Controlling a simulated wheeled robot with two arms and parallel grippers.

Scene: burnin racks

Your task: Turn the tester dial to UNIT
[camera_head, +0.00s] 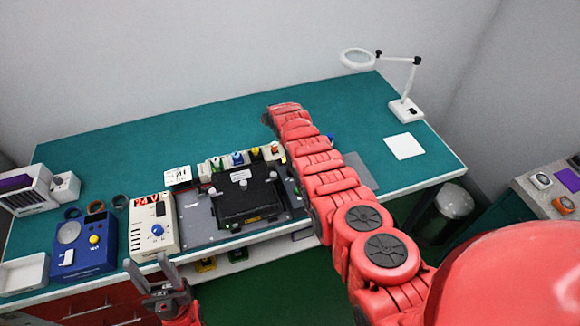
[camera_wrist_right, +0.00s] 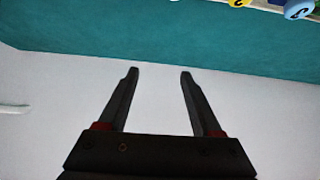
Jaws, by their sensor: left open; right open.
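The tester (camera_head: 165,208) is a beige box with a red display on the left half of the bench. Its blue dial (camera_head: 157,230) is on the front part of its top face; the pointer's setting is too small to read. My left gripper (camera_head: 147,263) is open and empty, just in front of the bench edge below the tester, apart from the dial. My right arm reaches across the bench right of the tester. In the right wrist view my right gripper (camera_wrist_right: 158,74) is open, with nothing between its fingers.
Right of the tester is a grey board with a black fixture (camera_head: 240,205) and several coloured knobs behind it. A blue device (camera_head: 98,248) stands close on the tester's left, beside a white tray (camera_head: 22,274). A magnifier lamp (camera_head: 405,108) stands back right.

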